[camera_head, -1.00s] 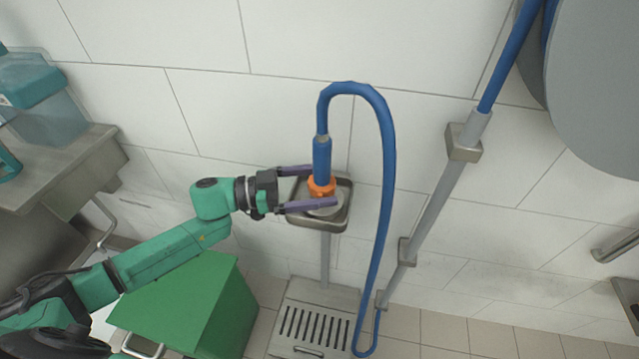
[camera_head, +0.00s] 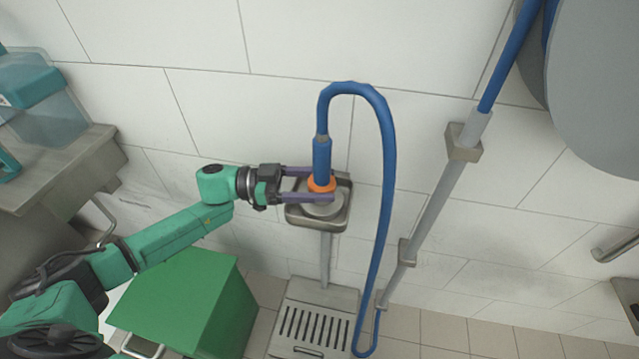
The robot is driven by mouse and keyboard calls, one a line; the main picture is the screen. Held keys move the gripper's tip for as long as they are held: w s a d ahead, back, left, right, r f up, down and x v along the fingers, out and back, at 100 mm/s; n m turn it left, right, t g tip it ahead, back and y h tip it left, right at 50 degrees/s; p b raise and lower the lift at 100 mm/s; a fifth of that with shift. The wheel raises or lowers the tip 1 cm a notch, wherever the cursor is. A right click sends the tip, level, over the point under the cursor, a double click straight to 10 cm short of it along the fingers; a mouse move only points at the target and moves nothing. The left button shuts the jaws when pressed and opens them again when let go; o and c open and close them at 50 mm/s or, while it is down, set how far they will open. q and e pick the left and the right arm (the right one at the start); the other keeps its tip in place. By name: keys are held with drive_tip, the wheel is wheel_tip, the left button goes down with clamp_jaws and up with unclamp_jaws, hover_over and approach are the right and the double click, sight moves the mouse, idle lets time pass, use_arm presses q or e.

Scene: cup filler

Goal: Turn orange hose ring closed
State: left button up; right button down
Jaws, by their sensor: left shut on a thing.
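The orange hose ring (camera_head: 321,185) sits at the lower end of the upright blue hose handle (camera_head: 322,160), just above a round pale fitting (camera_head: 322,207) on a small metal tray (camera_head: 338,219). My left gripper (camera_head: 322,185) reaches in from the left, with one purple finger behind the ring and one in front. It is shut on the orange ring. The far finger is partly hidden behind the hose. My right gripper is not in view.
The blue hose (camera_head: 388,170) loops up and hangs down right of the tray. A grey pipe (camera_head: 432,200) runs along the wall. A green box (camera_head: 190,300) stands below my arm, and a floor grate (camera_head: 315,325) lies under the tray. A metal counter (camera_head: 60,170) is at left.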

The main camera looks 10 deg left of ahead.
use_arm(q)
drive_tip(key=o, duration=1.4)
drive_tip(key=shift+c, duration=0.2)
drive_tip(key=shift+a, duration=0.15)
drive_tip(key=v, duration=0.5)
drive_tip(key=shift+f, duration=0.2)
drive_tip(key=b+v, duration=0.1)
drive_tip(key=v, duration=0.8)
drive_tip(key=shift+a+r, duration=0.15)
drive_tip(key=shift+r, duration=0.05)
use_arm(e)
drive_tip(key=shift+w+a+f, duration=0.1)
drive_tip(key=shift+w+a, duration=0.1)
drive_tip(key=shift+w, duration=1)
use_arm(q)
drive_tip(key=shift+f, duration=0.1)
